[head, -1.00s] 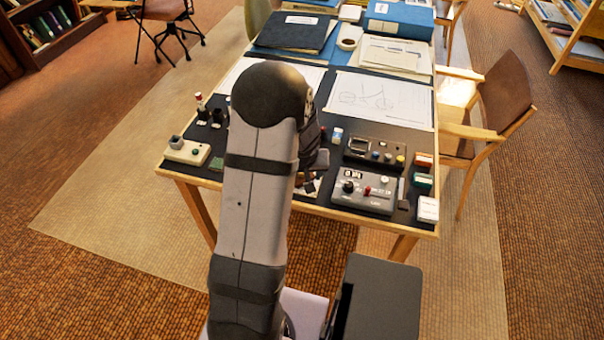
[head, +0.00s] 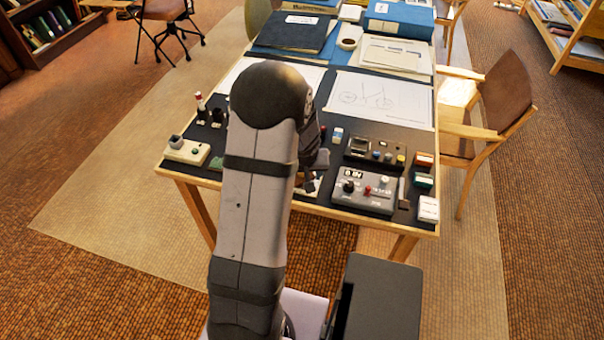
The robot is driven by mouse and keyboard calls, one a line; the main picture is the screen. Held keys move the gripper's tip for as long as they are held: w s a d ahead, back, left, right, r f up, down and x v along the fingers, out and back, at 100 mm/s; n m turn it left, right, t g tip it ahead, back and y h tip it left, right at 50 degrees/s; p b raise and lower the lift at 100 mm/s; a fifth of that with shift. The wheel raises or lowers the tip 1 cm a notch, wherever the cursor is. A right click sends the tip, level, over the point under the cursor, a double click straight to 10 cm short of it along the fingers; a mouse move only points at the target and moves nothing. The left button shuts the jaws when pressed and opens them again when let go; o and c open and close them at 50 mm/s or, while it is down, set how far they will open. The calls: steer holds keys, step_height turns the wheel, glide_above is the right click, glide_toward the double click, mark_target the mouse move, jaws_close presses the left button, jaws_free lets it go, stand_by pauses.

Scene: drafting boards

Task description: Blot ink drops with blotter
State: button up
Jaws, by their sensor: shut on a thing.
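My gripper (head: 310,182) is low over the front middle of the dark-topped table (head: 345,207), mostly hidden behind my own arm. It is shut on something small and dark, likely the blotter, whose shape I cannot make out. A sliver of white paper (head: 317,190) shows under and beside the gripper. Ink drops cannot be made out. Whether the held thing touches the paper cannot be told.
A grey control box (head: 364,188) and a second dark device (head: 376,151) stand right of my gripper. Small boxes (head: 427,209) line the right edge. A beige device (head: 187,150) and dark bottles (head: 217,117) stand left. Drawings (head: 382,99), binders and papers lie behind.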

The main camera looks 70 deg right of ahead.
steer(key=shift+f+b, duration=0.7)
steer(key=shift+b, duration=0.15)
stand_by(2.1)
steer(key=shift+s, duration=0.15)
steer(key=shift+s+b, duration=1.25)
steer(key=shift+s, duration=0.1)
steer(key=shift+w, duration=0.15)
steer(key=shift+w+r+p, duration=0.1)
steer(key=shift+w+p, duration=1.8)
steer(key=shift+w, duration=0.95)
steer(key=shift+s, duration=0.15)
steer(key=shift+s+b, duration=2.75)
steer(key=shift+s, duration=0.1)
